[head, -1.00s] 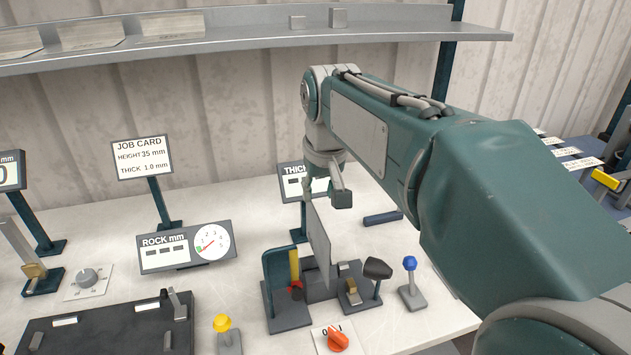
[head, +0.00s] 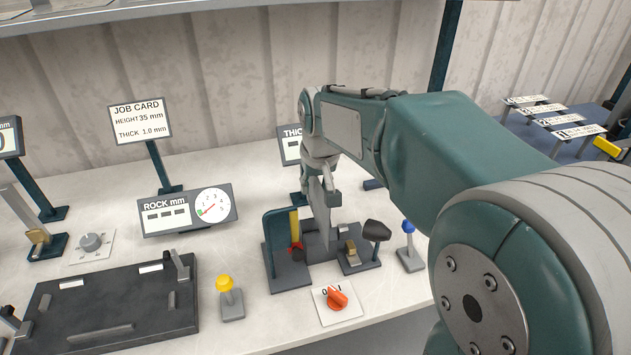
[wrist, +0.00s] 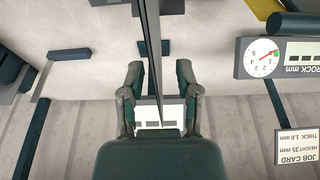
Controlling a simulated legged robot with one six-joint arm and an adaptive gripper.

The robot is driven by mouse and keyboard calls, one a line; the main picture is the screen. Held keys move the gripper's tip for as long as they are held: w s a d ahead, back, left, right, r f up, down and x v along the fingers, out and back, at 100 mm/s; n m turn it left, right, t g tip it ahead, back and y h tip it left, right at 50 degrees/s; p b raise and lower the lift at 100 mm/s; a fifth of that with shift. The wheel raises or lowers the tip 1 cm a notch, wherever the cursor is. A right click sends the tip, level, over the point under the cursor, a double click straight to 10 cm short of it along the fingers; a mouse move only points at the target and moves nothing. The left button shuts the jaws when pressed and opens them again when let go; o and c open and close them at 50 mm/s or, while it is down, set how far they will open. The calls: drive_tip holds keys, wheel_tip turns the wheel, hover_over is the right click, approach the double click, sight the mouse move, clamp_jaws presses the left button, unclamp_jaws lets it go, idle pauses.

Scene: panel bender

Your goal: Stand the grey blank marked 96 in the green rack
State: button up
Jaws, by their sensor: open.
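A thin grey plate (head: 319,218) stands upright in a dark fixture (head: 318,246) on the bench in the head view. No marking on it can be read, so I cannot tell if it is the blank marked 96. My gripper (head: 324,190) is at the plate's upper part. In the wrist view my gripper (wrist: 158,92) is open, with one finger on each side of the plate (wrist: 152,45), which shows nearly edge-on. A gap shows on both sides. I cannot make out a green rack in these views.
A ROCK gauge (head: 187,209), a job card (head: 140,120) and a dark base plate (head: 115,300) are to the left. Several white number labels (head: 560,118) are far right.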

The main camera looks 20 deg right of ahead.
clamp_jaws()
drive_tip(key=shift+r, duration=5.5)
drive_tip(key=shift+s, duration=0.1)
